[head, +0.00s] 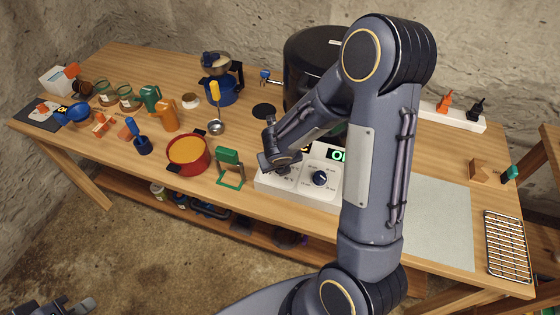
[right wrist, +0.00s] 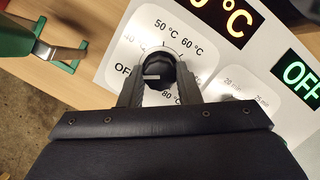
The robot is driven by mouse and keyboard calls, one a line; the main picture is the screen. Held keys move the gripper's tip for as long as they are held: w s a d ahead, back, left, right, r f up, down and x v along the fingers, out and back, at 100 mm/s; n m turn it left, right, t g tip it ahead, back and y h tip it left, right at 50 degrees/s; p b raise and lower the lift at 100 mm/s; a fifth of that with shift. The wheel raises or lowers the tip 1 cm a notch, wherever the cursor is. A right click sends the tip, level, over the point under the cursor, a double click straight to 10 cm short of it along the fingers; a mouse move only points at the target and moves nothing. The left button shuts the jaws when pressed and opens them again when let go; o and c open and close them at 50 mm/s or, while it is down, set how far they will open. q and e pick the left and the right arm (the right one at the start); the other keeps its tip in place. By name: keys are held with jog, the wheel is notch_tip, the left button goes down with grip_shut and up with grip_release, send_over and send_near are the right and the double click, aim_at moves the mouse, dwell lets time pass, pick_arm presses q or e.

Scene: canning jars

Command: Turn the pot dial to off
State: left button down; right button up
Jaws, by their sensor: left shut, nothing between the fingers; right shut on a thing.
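The white control box (head: 265,183) stands near the table's front edge, partly behind my right arm. My right gripper (head: 280,168) is at its left dial and shut on it. In the right wrist view the fingers close around the dark pot dial (right wrist: 156,72); its scale shows OFF at lower left and temperatures around it. I cannot tell where the dial points. The orange display (right wrist: 222,18) ends in 0 °C, its first part cut off. The second dial (head: 320,178) is free, with a green OFF display (right wrist: 300,75). My left gripper (head: 88,304) is shut and empty, low at left.
The large black pot (head: 305,55) stands behind the box, partly hidden by my right arm. A green-handled tool (head: 229,165) is close left of the box, beside a red pot (head: 188,153). A grey mat (head: 440,220) and wire rack (head: 507,245) lie right.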

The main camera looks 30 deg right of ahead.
jog(key=shift+n, duration=0.3)
jog(key=o, duration=1)
jog(key=shift+r, duration=0.1)
jog(key=p+v, duration=0.2)
jog(key=v, duration=0.5)
jog(key=shift+s+a+r, duration=0.1)
jog(key=shift+s+r, duration=0.05)
jog(key=shift+r, duration=0.15)
